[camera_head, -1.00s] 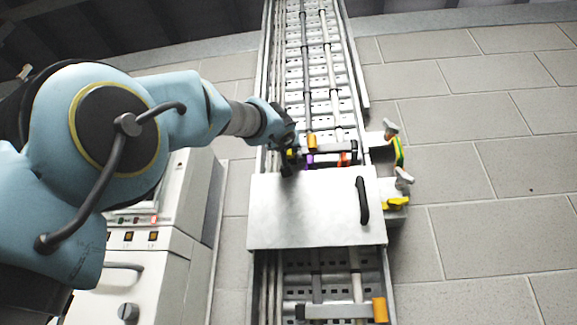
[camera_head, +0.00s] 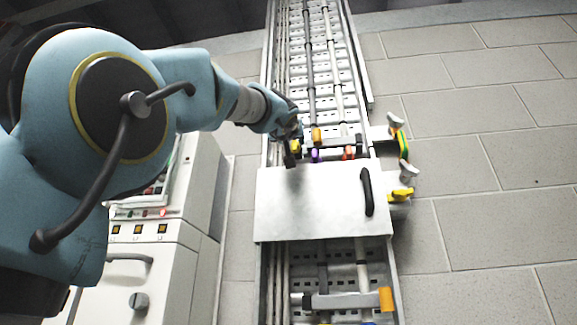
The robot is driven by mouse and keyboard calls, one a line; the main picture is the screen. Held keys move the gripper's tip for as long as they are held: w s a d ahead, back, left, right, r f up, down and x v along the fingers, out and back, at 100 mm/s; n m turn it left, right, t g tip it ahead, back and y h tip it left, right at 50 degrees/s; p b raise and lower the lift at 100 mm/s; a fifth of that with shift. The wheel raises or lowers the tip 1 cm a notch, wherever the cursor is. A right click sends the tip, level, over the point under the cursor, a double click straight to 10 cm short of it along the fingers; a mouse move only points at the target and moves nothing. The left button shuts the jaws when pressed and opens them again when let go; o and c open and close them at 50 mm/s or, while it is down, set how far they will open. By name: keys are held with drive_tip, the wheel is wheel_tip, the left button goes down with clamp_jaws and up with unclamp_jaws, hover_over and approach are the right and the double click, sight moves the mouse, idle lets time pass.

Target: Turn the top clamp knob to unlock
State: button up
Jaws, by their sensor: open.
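The top clamp (camera_head: 338,143) is a grey bar across the cable tray, just above the metal cover. An orange-yellow block (camera_head: 317,136), which looks like its knob, sits near the bar's left end. My gripper (camera_head: 291,158) is at the tray's left side, just left of and slightly below that block. It holds nothing that I can see. Its dark fingers are small and partly overlap, and I cannot tell whether they touch anything. A yellow bit shows beside the fingers.
The metal cover (camera_head: 310,208) with a black handle (camera_head: 367,192) lies over the tray below. A lower clamp (camera_head: 340,301) has an orange block at right. A white cabinet (camera_head: 165,265) stands at left.

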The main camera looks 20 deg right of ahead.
drive_tip(key=b+v, duration=0.3)
drive_tip(key=v, duration=0.4)
drive_tip(key=shift+s+a+f, duration=0.15)
drive_tip(key=shift+s, duration=0.15)
